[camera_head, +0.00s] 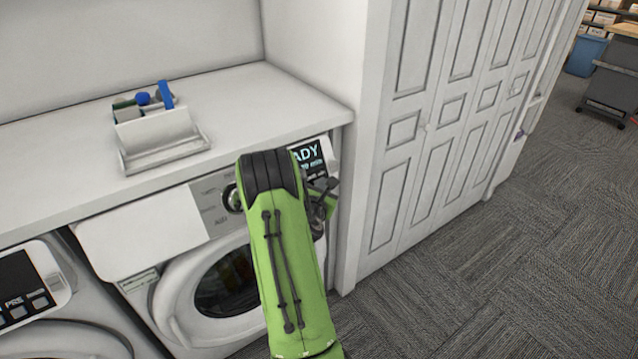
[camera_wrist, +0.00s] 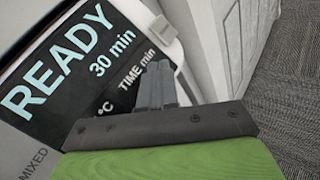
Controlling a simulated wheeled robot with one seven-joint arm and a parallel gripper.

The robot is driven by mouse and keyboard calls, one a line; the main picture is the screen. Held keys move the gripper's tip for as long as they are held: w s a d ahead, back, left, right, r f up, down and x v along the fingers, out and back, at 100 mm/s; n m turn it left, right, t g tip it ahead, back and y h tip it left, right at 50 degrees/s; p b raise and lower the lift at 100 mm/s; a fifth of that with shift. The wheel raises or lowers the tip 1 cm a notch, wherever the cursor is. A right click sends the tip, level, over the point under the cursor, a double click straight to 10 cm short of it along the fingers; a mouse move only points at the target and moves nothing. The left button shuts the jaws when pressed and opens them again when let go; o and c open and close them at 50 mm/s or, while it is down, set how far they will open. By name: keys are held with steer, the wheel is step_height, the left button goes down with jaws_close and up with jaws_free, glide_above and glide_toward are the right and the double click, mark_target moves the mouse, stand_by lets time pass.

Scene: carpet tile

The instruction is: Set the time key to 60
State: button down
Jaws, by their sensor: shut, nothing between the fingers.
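The right-hand washer's black display (camera_head: 308,155) sits at the right end of its front panel. In the wrist view the display (camera_wrist: 66,70) reads "READY" and "30 min", with the labels "°C" and "TIME min" below. My gripper (camera_wrist: 158,72) is shut and empty, its fingertips right by the "TIME min" label. I cannot tell whether they touch the panel. The time key itself is not clearly visible; my fingers cover part of the panel there. In the head view my gripper (camera_head: 322,190) is in front of the panel's right end, partly hidden by my green arm.
A white counter (camera_head: 255,95) runs above the washers and bears a white caddy (camera_head: 160,135). A second machine (camera_head: 35,290) stands at the left. White panelled doors (camera_head: 420,140) stand close on the right. The carpet (camera_head: 500,250) in front of them is clear.

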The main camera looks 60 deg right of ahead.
steer(key=shift+w+d+f, duration=0.1)
steer(key=shift+w+f, duration=0.05)
steer(key=shift+w, duration=0.1)
steer(key=shift+s, duration=0.1)
stand_by(0.5)
steer(key=shift+s+a+r, duration=0.35)
steer(key=shift+s, duration=0.15)
steer(key=shift+s+a+r+p, duration=0.1)
steer(key=shift+s+a+r, duration=0.3)
steer(key=shift+s, duration=0.25)
steer(key=shift+s+a+r+p, duration=0.15)
steer(key=shift+s+a+r, duration=0.15)
steer(key=shift+s, duration=0.4)
steer(key=shift+s+a+r+p, duration=0.1)
steer(key=shift+s+a+r, duration=0.2)
steer(key=shift+s+r, duration=0.25)
steer(key=shift+s+f, duration=0.1)
